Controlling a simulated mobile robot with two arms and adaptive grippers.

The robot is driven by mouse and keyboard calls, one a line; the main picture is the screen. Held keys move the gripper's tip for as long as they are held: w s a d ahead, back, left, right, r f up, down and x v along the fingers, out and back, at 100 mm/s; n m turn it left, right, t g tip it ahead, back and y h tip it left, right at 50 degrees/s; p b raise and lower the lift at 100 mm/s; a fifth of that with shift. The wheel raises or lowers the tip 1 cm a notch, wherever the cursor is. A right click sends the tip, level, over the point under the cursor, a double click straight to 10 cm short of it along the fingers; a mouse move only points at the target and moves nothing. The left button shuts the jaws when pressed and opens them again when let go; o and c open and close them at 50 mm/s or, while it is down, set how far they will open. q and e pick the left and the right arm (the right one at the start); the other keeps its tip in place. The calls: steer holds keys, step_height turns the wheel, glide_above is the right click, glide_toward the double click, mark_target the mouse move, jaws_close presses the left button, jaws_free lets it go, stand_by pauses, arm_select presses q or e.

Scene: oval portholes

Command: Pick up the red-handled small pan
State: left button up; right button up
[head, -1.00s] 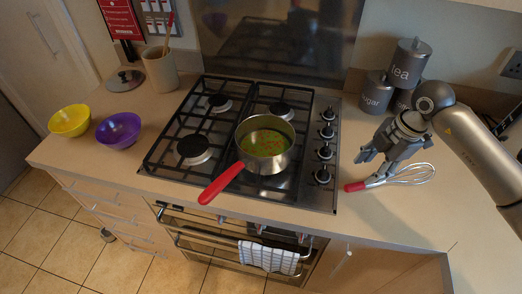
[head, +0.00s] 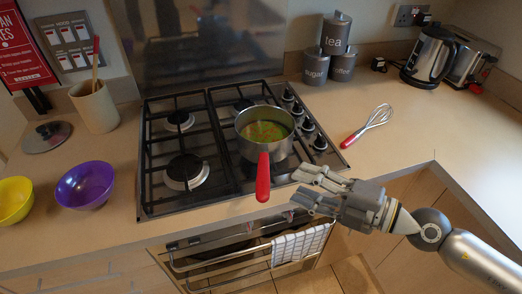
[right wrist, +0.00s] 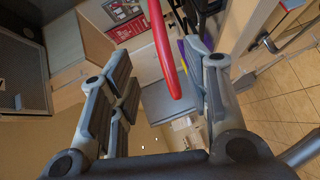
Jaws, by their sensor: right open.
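The small pan (head: 284,146) with the red handle (head: 263,178) stands on the right front part of the gas hob, with greenish food with red bits inside. Its handle points toward the front edge of the counter. My right gripper (head: 305,188) is open and empty, just right of the handle and in front of the hob. In the right wrist view the red handle (right wrist: 163,48) shows beyond and between the open fingers (right wrist: 160,90), apart from them. My left gripper is not in view.
A red-handled whisk (head: 367,126) lies on the counter right of the hob (head: 215,142). A purple bowl (head: 85,186) and a yellow bowl (head: 14,200) stand at left. A checked towel (head: 300,245) hangs on the oven rail below.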

mark_target(264, 171)
steer(key=p+x, duration=0.1)
steer(key=x, duration=0.1)
steer(key=p+x, duration=0.2)
steer(key=shift+w, duration=0.4)
steer(key=shift+s+f+p+x, duration=0.15)
steer(key=shift+p+x, duration=0.25)
steer(key=shift+x, duration=1.15)
steer(key=shift+s+f+p+x, duration=0.15)
steer(key=shift+p+x, duration=0.25)
steer(key=shift+x, duration=1.1)
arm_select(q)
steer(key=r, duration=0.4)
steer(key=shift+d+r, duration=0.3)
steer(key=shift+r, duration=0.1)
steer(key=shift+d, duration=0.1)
arm_select(e)
steer(key=shift+c, duration=0.3)
